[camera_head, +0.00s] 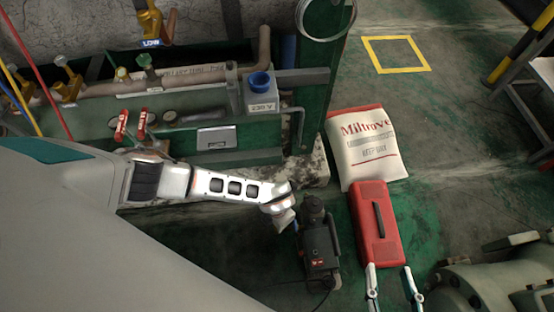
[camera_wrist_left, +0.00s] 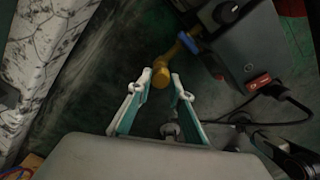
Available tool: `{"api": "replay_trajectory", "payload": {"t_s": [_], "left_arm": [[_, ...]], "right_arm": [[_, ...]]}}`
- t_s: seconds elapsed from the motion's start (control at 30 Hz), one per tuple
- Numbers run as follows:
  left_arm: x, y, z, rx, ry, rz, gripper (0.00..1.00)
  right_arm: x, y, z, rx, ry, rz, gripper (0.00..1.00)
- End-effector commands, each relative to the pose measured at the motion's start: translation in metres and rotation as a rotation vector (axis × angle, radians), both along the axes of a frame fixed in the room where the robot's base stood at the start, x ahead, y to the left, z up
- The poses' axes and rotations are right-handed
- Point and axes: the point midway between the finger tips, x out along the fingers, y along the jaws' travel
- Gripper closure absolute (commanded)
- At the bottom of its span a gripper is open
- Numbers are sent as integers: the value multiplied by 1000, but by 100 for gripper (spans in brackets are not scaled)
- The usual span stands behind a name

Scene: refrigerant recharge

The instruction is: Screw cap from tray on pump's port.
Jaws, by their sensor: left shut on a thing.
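The dark grey pump (camera_head: 318,245) stands on the green floor below the head view's middle; its body also shows in the left wrist view (camera_wrist_left: 240,45). A brass port (camera_wrist_left: 184,47) with a blue part at its base sticks out of it. At its outer end sits a round brass piece (camera_wrist_left: 161,76), seemingly the cap; I cannot tell where cap and port meet. My left gripper (camera_wrist_left: 160,80) has its fingertips on either side of this piece, shut on it. In the head view its fingers are hardly visible beside the pump. My right gripper (camera_head: 393,275) is open and empty. I cannot make out the tray.
A red case (camera_head: 366,225) with a black handle lies right of the pump, beside a white sack (camera_head: 366,152). Pipes and valves (camera_head: 150,85) fill the upper left. A black cable (camera_wrist_left: 275,122) runs from the pump.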

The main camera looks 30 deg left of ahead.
Motion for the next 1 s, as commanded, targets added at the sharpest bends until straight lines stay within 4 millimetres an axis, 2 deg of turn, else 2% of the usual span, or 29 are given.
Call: {"api": "replay_trajectory", "payload": {"t_s": [1.0], "left_arm": [[0, -1, -14, -1, -1, -1, 100]], "right_arm": [[-5, 1, -12, 1, 24, 1, 61]]}}
